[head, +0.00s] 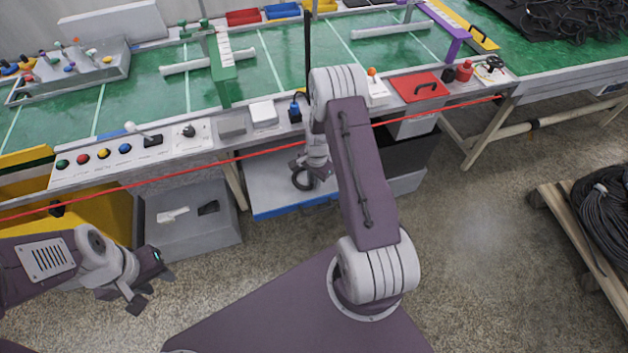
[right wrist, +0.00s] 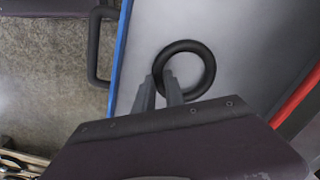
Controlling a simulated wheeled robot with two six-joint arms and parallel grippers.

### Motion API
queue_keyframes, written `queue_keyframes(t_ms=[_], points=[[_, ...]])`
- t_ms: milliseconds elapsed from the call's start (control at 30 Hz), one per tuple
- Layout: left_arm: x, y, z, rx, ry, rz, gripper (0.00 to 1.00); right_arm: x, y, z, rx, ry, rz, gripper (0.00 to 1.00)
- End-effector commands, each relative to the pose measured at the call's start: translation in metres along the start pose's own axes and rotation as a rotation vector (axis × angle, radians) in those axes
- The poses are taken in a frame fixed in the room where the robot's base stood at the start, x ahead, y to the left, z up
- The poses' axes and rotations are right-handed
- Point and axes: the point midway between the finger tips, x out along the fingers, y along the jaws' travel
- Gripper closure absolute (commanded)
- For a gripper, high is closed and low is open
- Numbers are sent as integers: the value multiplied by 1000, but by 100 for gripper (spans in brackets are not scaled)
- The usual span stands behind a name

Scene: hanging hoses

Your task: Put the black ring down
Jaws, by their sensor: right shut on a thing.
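The black ring (head: 303,189) hangs low in front of the table in the head view, over a pale grey surface with a blue front edge (head: 290,207). It also shows in the right wrist view (right wrist: 210,72). My right gripper (head: 303,166) is shut on the ring's near edge; its fingertips (right wrist: 158,80) show in the right wrist view. Whether the ring touches the grey surface I cannot tell. My left gripper (head: 150,282) is open and empty at the lower left, over the floor, apart from everything.
The green-topped table (head: 290,70) with switches and blocks stands above the grey surface. A red cord (head: 215,164) runs along its front. A grey bin (head: 190,235) and a yellow bin (head: 105,215) stand at the left. A coiled hose (head: 603,215) lies at the right.

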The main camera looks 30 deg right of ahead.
Motion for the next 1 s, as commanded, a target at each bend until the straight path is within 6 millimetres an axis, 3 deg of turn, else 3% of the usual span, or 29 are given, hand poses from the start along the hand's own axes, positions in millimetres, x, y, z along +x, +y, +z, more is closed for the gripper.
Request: queue_keyframes(t_ms=[33,67,100,133,400,500,800,1000], points=[[2,0,0,0,0,0,64,3,0,0,0,0,0,100],[1,0,0,0,0,0,64,2,0,0,0,0,0,77],[1,0,0,0,0,0,64,2,0,0,0,0,0,66],[1,0,0,0,0,0,64,2,0,0,0,0,0,64],[0,0,0,0,0,0,64,1,0,0,0,0,0,64],[-3,0,0,0,0,0,64,-9,-1,0,0,1,-2,64],[-17,0,-2,0,0,0,64,-84,-1,-1,0,3,-4,64],[-21,0,-2,0,0,0,64,-116,0,0,1,1,-2,64]])
